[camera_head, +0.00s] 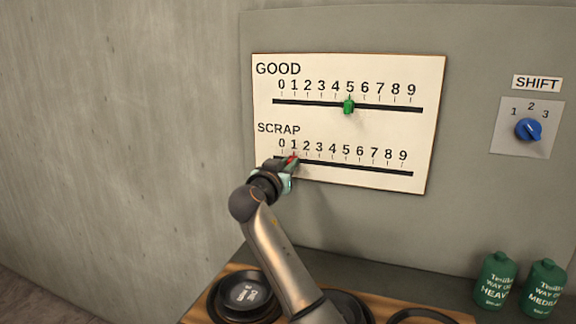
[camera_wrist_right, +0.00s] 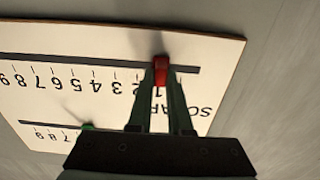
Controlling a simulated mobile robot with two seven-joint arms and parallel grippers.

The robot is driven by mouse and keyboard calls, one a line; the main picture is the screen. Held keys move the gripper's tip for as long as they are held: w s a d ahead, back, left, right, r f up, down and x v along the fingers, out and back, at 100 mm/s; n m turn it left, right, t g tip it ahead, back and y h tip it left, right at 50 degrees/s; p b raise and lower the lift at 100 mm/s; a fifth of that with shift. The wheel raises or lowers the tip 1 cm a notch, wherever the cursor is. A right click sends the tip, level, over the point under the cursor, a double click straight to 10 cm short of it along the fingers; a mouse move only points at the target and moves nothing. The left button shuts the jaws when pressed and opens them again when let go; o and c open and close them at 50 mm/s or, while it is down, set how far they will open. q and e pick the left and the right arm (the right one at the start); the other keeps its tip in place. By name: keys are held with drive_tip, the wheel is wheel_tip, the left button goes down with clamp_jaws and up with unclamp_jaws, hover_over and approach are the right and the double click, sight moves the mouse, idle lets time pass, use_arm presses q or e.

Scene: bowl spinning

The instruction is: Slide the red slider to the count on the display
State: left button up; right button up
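The red slider (camera_head: 292,158) sits on the lower track, labelled SCRAP, at about the 1 mark; my gripper partly hides it in the head view. In the right wrist view the red slider (camera_wrist_right: 161,70) shows between the fingertips. My right gripper (camera_head: 287,166) is at the slider, and its fingers (camera_wrist_right: 162,82) close in on it from both sides. The white panel (camera_head: 430,130) carries both scales, 0 to 9. The green slider (camera_head: 348,106) stands at 5 on the upper GOOD track. No count display is in view. My left gripper is not in view.
A blue SHIFT knob (camera_head: 528,129) is on the wall at the right. Two green canisters (camera_head: 495,280) (camera_head: 545,288) stand at the lower right. The SCRAP track right of the gripper is clear.

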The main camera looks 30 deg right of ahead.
drive_tip(key=o, duration=0.4)
drive_tip(key=shift+o, duration=0.2)
drive_tip(key=b+v, duration=0.1)
drive_tip(key=v, duration=1.1)
drive_tip(key=shift+s+a+b, duration=0.15)
drive_tip(key=shift+a+b, duration=0.1)
drive_tip(key=shift+b, duration=0.15)
